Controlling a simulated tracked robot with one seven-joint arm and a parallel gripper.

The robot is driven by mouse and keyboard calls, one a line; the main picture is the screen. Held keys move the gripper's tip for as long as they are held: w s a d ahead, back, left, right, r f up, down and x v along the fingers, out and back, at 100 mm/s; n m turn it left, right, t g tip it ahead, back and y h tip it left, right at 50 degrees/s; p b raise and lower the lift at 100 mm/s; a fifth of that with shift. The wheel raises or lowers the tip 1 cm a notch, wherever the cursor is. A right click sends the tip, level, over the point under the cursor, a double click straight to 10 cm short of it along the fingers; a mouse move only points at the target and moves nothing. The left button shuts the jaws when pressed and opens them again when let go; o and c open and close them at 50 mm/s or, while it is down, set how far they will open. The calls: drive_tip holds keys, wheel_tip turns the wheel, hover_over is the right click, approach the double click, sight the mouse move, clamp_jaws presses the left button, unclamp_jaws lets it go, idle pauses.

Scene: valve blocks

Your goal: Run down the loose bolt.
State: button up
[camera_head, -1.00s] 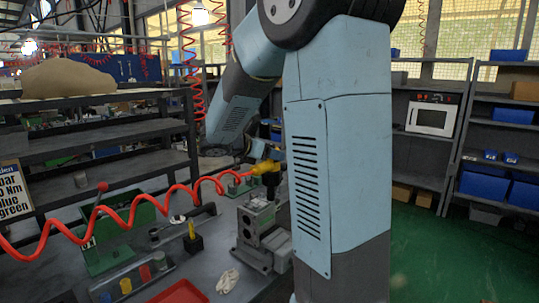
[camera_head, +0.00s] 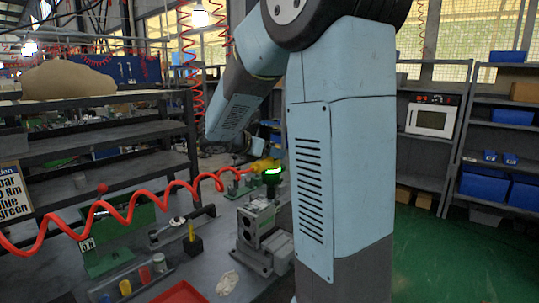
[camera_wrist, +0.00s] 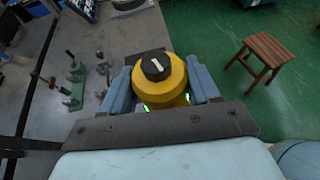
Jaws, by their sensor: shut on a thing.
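My gripper (camera_wrist: 160,88) is shut on a yellow power tool (camera_wrist: 172,82) with a black knob on top; its two blue-grey fingers press the tool from both sides. In the head view the yellow tool (camera_head: 262,164) is partly hidden by my arm, and a red coiled hose (camera_head: 140,202) runs from it to the left. A green light (camera_head: 273,171) glows on the tool, and green glints show beside it in the wrist view. The tool stands over the grey valve block (camera_head: 258,222) on the bench. The bolt and the tool's tip are hidden.
On the bench are a green bin (camera_head: 108,240), a rack with coloured pieces (camera_head: 132,284), a black-and-yellow piece (camera_head: 193,243), a white crumpled cloth (camera_head: 228,283) and a red tray (camera_head: 180,293). A sign (camera_head: 14,192), partly cut off, stands left. A wooden stool (camera_wrist: 262,58) stands on the green floor.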

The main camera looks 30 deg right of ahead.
drive_tip(key=shift+r, duration=3.05)
drive_tip(key=shift+f, duration=0.15)
